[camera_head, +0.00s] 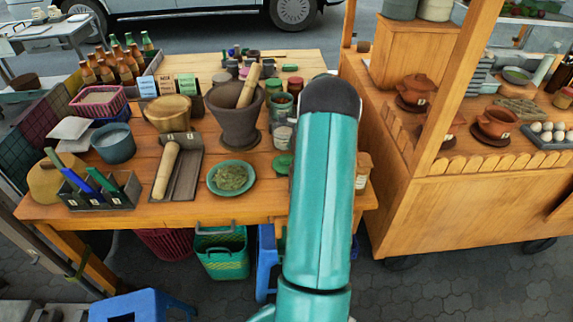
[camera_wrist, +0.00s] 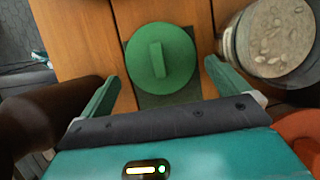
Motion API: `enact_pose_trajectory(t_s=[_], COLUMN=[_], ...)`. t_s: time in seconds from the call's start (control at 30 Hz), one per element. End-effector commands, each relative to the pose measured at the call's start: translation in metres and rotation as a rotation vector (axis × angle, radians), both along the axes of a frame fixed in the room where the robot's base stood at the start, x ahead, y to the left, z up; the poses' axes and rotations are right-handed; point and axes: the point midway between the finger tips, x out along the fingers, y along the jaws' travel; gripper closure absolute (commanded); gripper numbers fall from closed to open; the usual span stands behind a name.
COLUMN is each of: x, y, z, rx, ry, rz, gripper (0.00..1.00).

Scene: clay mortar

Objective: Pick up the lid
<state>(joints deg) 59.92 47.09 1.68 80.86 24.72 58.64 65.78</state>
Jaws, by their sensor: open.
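The lid (camera_wrist: 160,58) is round and green with a raised bar handle across its middle. In the wrist view it lies flat on the wooden table, over a dark patch. My gripper (camera_wrist: 162,72) is open and empty, with one finger on each side of the lid's near part in the picture. I cannot tell how high the fingers are above it. In the head view a green lid (camera_head: 282,165) shows just left of my arm, partly hidden by it. My gripper is hidden behind my arm in that view.
A glass jar (camera_wrist: 275,45) stands close to the right finger. In the head view a mortar (camera_head: 233,125) with a pestle and a green plate of herbs (camera_head: 231,178) are left of the lid. An orange-lidded jar (camera_head: 362,168) is right of my arm.

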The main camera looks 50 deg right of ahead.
Motion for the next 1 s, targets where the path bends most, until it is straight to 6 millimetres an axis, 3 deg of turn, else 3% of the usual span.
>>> enact_pose_trajectory(t_s=[0.17, 0.4, 0.43, 0.57, 0.6, 1.0], x=[0.009, 0.010, 0.010, 0.010, 0.010, 0.010], y=[0.008, 0.008, 0.008, 0.008, 0.008, 0.008], z=[-0.025, -0.028, -0.028, -0.028, -0.028, -0.021], rx=[0.002, 0.000, 0.000, 0.000, 0.000, 0.000], ry=[0.000, 0.000, 0.000, 0.000, 0.000, 0.000], rz=[0.001, 0.001, 0.001, 0.001, 0.001, 0.001], gripper=[0.00, 0.00, 0.02, 0.28, 0.30, 0.30])
